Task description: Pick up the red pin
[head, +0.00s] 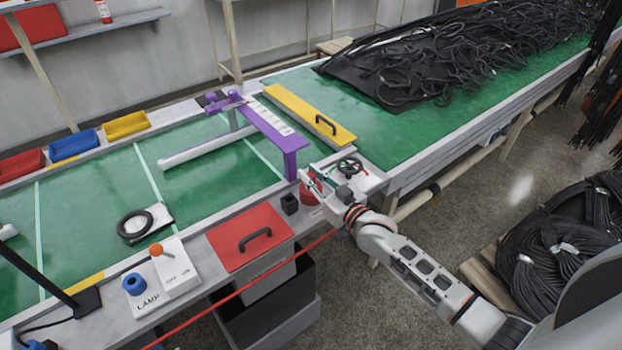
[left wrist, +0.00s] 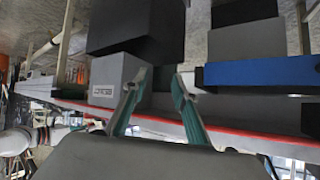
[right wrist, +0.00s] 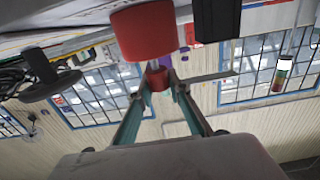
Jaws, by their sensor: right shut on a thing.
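The red pin (right wrist: 158,79) shows in the right wrist view as a small red cylinder between the two fingertips. My right gripper (head: 313,180) is shut on it, at the near edge of the green table. A larger red round piece (right wrist: 143,31) is close beyond the pin in the right wrist view. Whether the pin touches this piece is unclear. In the head view a red piece (head: 309,191) shows behind the gripper, and the pin itself cannot be made out there. My left gripper (left wrist: 156,83) shows in the left wrist view with its fingers apart and nothing between them.
A black block (head: 289,204) stands left of the right gripper, and a small black handwheel (head: 350,166) right of it. A purple frame (head: 272,125) rises behind. Black hoses (head: 430,65) cover the far table.

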